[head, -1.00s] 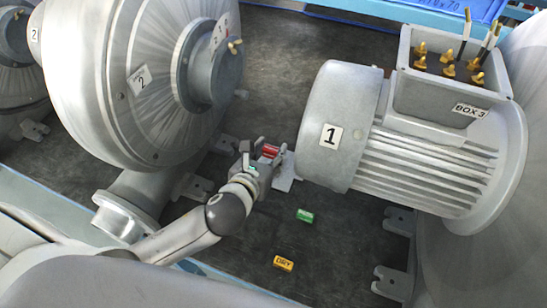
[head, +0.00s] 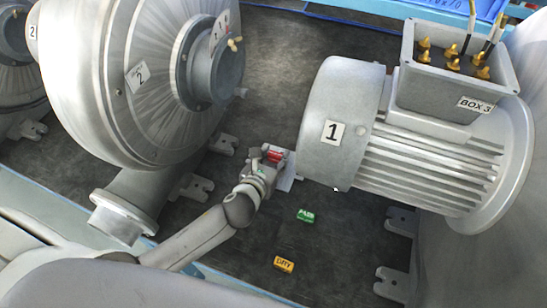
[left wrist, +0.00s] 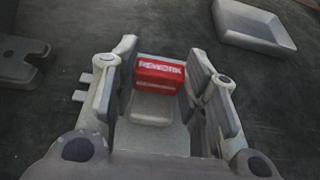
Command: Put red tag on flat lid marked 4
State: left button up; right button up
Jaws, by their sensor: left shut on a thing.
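The red tag (head: 274,155), lettered "REWORK" in the left wrist view (left wrist: 159,76), is between the fingers of my left gripper (head: 268,160). The gripper is shut on it and holds it over the bench, left of the motor marked 1. A flat light-grey piece (head: 286,182) shows partly behind the gripper. A grey rectangular piece with a raised rim (left wrist: 254,26) lies at the upper right of the left wrist view, apart from the tag. I cannot read a 4 on either piece. My right gripper is not in view.
The motor (head: 345,110) with its open terminal box marked BOX 3 (head: 450,85) stands right. The blower housing marked 2 (head: 120,80) stands left. A green tag (head: 305,215) and a yellow tag lettered "DRY" (head: 284,264) lie on the dark mat, with clear room around them.

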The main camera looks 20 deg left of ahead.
pick_arm(q)
jog(key=shift+f, duration=0.1)
jog(key=o, duration=0.9)
jog(key=shift+r, duration=0.2)
jog(key=shift+s, duration=0.4)
jog(key=v, duration=1.1)
jog(key=shift+s+r, duration=0.1)
jog(key=shift+r, duration=0.05)
